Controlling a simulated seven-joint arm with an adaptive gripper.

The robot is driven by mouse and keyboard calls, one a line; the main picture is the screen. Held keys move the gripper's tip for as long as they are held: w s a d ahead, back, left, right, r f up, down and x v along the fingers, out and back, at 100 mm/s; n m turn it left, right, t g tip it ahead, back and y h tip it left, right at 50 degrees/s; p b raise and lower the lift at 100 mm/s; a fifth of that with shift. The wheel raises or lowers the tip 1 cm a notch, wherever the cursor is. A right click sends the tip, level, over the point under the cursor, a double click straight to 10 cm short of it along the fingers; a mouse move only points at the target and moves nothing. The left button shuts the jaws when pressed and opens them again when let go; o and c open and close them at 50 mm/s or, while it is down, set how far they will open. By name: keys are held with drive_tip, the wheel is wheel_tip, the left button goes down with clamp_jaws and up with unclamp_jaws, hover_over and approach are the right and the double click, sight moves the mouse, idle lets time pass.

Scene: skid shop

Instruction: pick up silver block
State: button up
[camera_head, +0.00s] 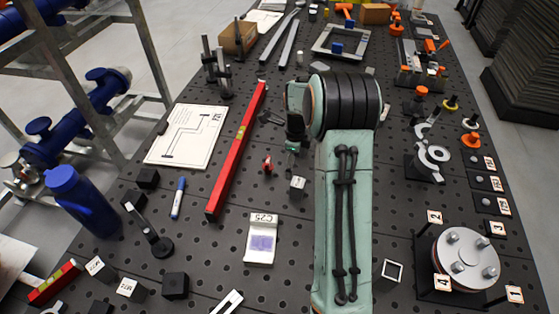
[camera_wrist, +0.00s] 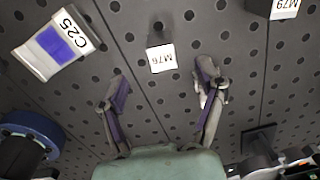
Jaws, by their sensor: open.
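A small grey block (camera_head: 297,186) with a pale label stands on the dark perforated table below my gripper (camera_head: 291,146) in the head view. It is the likeliest silver block, though its metal colour is not clear. In the wrist view a small block labelled M76 (camera_wrist: 161,57) appears to be the same one, beyond the fingertips and centred between them. My gripper (camera_wrist: 161,82) is open with nothing between its purple-padded fingers. The fingers are apart from the block. A small pale thing beside the right finger in the wrist view is mostly hidden.
A C25 block (camera_head: 261,253) with a purple patch is nearby and also shows in the wrist view (camera_wrist: 27,58). A red level (camera_head: 237,150) lies to the left. A block labelled M79 (camera_wrist: 285,9) is at the wrist view's upper right.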

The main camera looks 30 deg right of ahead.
sight(298, 182)
drive_tip(key=shift+s+d+f, duration=0.5)
drive_tip(key=shift+s+f, duration=0.1)
drive_tip(key=shift+f, duration=0.25)
drive_tip(key=shift+d+f+m, duration=0.1)
drive_tip(key=shift+f+m, duration=0.2)
drive_tip(key=shift+f, duration=2.85)
clamp_jaws()
